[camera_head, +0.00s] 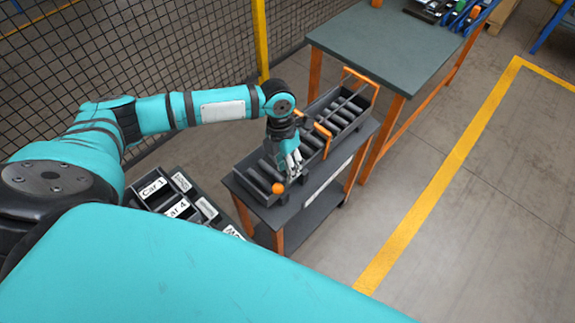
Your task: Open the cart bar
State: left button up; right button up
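The cart (232,183) is a dark grey stand with orange legs and rows of dark rollers on top. Orange bars show on it: a short bent one (323,138) near the middle and a larger one (362,80) at the far end. An orange round knob (278,188) is at the near end. My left gripper (294,168) points down over the near part of the rollers, between the knob and the short bar. Its fingers are too small to tell their opening or contact. My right gripper is not in view.
A dark box with labelled compartments (160,205) is left of the cart, partly hidden by my arm. A grey workbench (385,45) with orange legs stands behind. Mesh fencing runs at the left. Open floor with a yellow line (440,170) lies right.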

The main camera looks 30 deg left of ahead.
pick_arm(q)
jog(key=v, duration=0.9)
jog(key=shift+r, duration=0.4)
jog(key=shift+f, duration=0.1)
